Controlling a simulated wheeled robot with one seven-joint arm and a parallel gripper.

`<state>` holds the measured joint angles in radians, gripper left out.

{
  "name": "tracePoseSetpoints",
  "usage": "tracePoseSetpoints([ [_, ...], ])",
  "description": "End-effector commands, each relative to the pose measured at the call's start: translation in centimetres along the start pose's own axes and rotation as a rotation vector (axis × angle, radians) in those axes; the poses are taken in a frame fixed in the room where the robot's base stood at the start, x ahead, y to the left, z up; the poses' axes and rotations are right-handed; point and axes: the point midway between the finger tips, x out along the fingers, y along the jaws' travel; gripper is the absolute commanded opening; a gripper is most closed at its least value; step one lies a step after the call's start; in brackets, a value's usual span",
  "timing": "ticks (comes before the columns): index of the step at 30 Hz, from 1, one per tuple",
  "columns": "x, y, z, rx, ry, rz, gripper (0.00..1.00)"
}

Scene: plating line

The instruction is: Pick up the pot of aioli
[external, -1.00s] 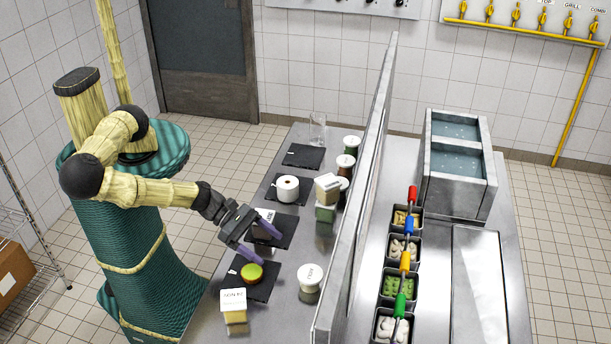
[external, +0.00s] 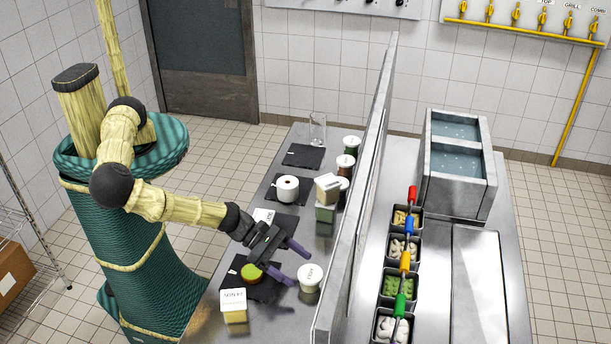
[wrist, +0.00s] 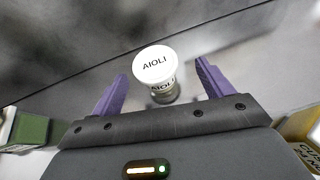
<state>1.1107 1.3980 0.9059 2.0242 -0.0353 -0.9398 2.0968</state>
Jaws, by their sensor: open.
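The pot of aioli (external: 310,277) is a round pot with a white lettered lid and stands on the steel counter near the divider. In the wrist view its lid reads AIOLI (wrist: 154,66), and the pot stands ahead of the fingers, roughly midway between them. My gripper (external: 291,264) is open and empty, its purple fingers spread and pointing toward the pot and the divider. In the wrist view the gripper (wrist: 160,88) shows a finger on each side of the pot, with space between fingers and pot. I cannot tell whether the fingertips reach level with it.
A steel divider (external: 357,200) rises just behind the pot. A lettered box (external: 233,305) stands at the counter's near end. A green-topped round item (external: 252,273) lies on a dark mat under my gripper. A green container (external: 325,212) stands farther along.

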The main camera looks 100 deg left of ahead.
Motion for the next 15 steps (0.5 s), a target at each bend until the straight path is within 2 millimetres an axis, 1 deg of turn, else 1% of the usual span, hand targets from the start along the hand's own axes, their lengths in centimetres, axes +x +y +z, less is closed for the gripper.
tracePoseSetpoints([
  [5,1.1,0.4,0.3,0.001,0.002,0.001,0.79],
  [10,3.0,0.9,0.6,-0.001,0.001,0.001,0.79],
  [12,3.9,0.8,0.4,0.000,0.000,-0.001,0.79],
  [15,4.8,0.8,0.3,0.000,0.001,0.000,0.79],
])
